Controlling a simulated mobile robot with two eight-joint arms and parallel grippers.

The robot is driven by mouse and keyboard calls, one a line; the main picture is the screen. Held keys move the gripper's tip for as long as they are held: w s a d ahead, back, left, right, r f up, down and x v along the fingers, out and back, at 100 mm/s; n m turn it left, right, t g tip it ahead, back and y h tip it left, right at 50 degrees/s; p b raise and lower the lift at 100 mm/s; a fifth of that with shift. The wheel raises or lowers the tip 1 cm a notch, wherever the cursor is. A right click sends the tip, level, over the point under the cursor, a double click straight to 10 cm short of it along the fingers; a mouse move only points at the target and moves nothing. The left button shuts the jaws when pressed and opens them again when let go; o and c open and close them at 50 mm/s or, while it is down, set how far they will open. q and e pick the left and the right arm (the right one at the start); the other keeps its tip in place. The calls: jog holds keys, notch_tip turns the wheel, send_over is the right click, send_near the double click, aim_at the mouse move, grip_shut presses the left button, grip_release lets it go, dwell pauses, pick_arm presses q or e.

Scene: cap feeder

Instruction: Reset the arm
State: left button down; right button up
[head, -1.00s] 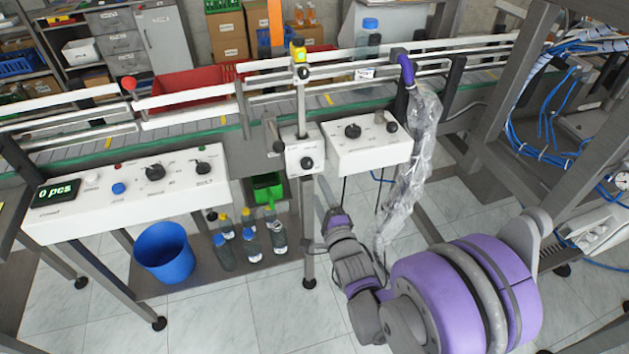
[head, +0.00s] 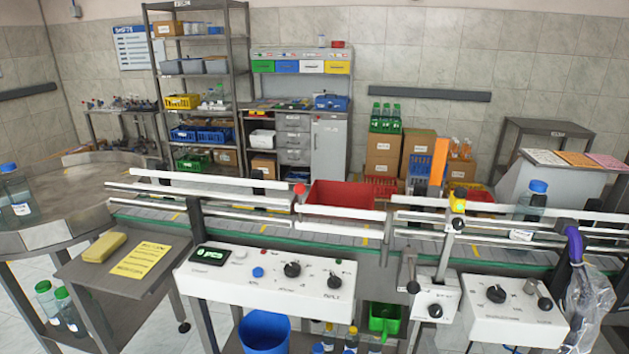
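Neither of my grippers shows in the head view now, and no part of my arms is clearly visible. The conveyor (head: 262,228) runs across the middle behind a white control panel (head: 215,282) with knobs, buttons and a small green display. A second white control box (head: 515,318) stands at the right. A purple part (head: 573,243) with a clear plastic sleeve (head: 590,300) hangs at the right edge. A blue-capped bottle (head: 531,205) stands at the conveyor on the right.
A side table (head: 90,277) with a yellow sponge (head: 103,247) and a yellow note (head: 141,260) is at the left. A round table (head: 75,212) stands behind it. A red bin (head: 345,197) is behind the conveyor. A blue bucket (head: 264,333) is below the panel.

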pick_arm(q)
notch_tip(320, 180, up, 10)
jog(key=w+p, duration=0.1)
jog(key=p, duration=0.6)
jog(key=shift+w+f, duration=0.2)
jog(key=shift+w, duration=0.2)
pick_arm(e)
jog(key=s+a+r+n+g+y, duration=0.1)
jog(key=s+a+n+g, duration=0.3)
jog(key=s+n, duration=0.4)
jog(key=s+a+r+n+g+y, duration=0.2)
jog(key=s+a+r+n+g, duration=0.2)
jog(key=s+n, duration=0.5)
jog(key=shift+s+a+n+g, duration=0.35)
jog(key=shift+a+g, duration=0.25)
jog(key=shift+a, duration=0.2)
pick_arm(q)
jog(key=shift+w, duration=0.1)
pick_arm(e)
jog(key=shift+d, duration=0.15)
